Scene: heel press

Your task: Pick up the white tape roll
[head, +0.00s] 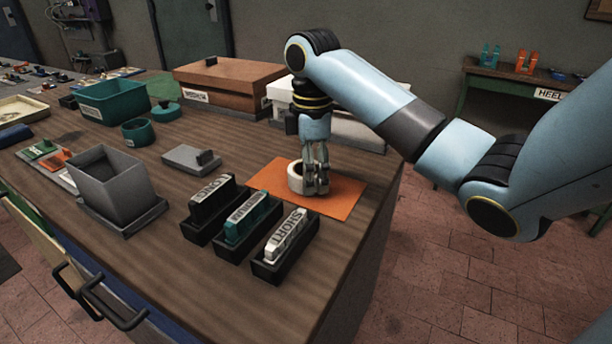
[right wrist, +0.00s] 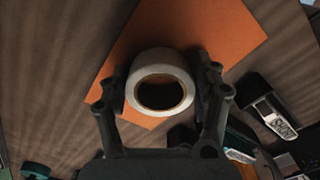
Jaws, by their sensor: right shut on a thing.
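The white tape roll (head: 296,177) is at the orange mat (head: 339,199) on the wooden table. It also shows in the right wrist view (right wrist: 160,62), where its round hole faces the camera. My right gripper (head: 316,188) reaches down from above with its fingers on the roll. In the right wrist view one finger lies on each side of the roll (right wrist: 162,98), shut on it. Whether the roll touches the mat or is just above it, I cannot tell. My left gripper is not in view.
Black trays with a black, a teal and a white labelled block (head: 284,233) stand just left of the mat. A grey open box (head: 114,187) and a grey lidded plate (head: 191,158) are further left. Brown (head: 228,79) and white boxes stand behind. The table's right edge is close to the mat.

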